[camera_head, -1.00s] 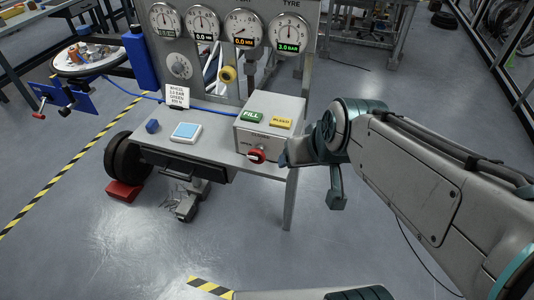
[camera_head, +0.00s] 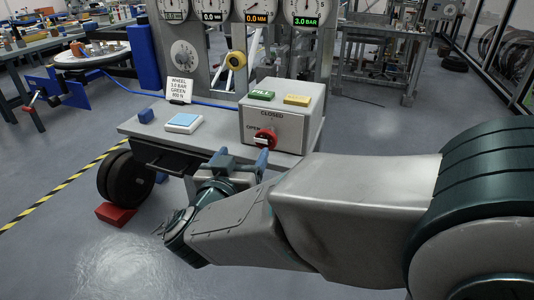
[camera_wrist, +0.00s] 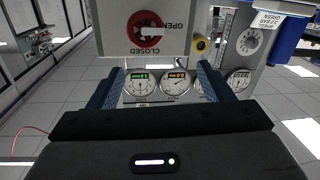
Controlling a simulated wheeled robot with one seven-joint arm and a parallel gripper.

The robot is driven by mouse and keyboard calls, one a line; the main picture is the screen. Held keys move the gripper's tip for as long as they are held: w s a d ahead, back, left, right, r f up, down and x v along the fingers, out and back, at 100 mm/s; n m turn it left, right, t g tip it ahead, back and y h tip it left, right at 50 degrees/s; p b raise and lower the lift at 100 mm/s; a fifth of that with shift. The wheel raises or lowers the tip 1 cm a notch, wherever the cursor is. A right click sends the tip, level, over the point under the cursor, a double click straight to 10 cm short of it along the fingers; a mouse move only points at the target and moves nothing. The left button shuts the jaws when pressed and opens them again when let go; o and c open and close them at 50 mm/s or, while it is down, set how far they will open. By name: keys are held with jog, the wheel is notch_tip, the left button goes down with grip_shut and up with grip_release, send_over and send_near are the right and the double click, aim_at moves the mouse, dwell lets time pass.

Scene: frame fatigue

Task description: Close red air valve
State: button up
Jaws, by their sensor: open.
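The red air valve (camera_head: 265,138) is a round red knob with a white mark, on the front of a grey box (camera_head: 305,128). "OPEN" is printed at its left and "CLOSED" above it. The white mark looks to lie level, on the OPEN side. My gripper (camera_head: 241,158) is open and empty, its two blue fingers pointing up, just below and in front of the box, apart from the knob. In the wrist view the scene is upside down: the red valve (camera_wrist: 146,30) shows beyond and between the fingertips (camera_wrist: 159,69).
A green button (camera_head: 261,95) and a yellow button (camera_head: 297,100) sit on the box top. The bench (camera_head: 160,131) bears a blue-topped pad (camera_head: 184,122), a small blue block (camera_head: 146,115) and a sign card (camera_head: 179,90). Gauges stand behind. A black wheel (camera_head: 125,176) is below left.

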aim_at(264, 141)
jog(key=w+d+b, duration=0.1)
jog(key=w, duration=0.2)
jog(key=w+d+f+h+b, duration=0.1)
jog(key=w+d, duration=0.1)
jog(key=w, duration=0.2)
jog(key=w+d+f+h+b, duration=0.1)
jog(key=w+d, duration=0.1)
jog(key=w, duration=0.2)
jog(key=shift+w+d+f+m, duration=0.1)
jog(key=shift+w+f+m, duration=0.05)
jog(key=shift+m, duration=0.15)
jog(key=c, duration=1)
